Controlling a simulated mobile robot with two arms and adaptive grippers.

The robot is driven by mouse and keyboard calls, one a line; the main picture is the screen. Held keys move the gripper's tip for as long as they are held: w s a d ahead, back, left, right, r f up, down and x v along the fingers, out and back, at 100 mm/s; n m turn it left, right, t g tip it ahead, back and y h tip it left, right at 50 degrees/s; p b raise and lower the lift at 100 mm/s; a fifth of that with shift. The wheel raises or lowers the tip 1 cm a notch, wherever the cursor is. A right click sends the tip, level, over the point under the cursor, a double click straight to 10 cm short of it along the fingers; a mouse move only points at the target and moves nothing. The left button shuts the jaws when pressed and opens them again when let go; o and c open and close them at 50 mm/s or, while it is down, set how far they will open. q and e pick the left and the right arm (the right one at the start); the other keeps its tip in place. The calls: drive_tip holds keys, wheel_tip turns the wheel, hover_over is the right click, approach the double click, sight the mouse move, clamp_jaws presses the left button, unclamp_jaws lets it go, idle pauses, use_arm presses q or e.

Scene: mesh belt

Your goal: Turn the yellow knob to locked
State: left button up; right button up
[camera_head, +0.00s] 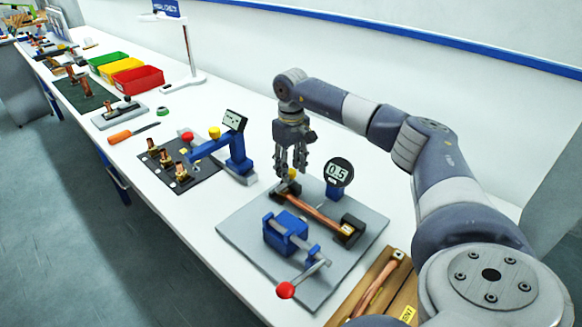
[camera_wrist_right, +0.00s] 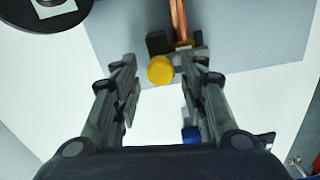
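The yellow knob (camera_wrist_right: 161,70) shows in the right wrist view as a round cap beside a copper rod's end fitting. It lies between the finger ends of my right gripper (camera_wrist_right: 155,82), with gaps on both sides. In the head view my right gripper (camera_head: 290,170) points down at the far end of a grey fixture plate (camera_head: 250,222), and the knob (camera_head: 292,173) shows only partly beside its fingertips. I cannot tell how high the fingers are above the knob. A second yellow knob (camera_head: 214,132) sits by a blue press. My left gripper is not in view.
A round gauge reading 0.5 (camera_head: 339,172) stands close right of the gripper. A copper rod (camera_head: 312,213), a blue clamp (camera_head: 286,232) and a red-ended lever (camera_head: 286,290) occupy the plate. The blue press (camera_head: 238,155) stands to the left. White table is clear behind the plate.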

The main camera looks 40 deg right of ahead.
sight(291, 171)
wheel_tip(291, 171, up, 12)
idle(0.7)
drive_tip(key=shift+f, duration=0.1)
idle(0.4)
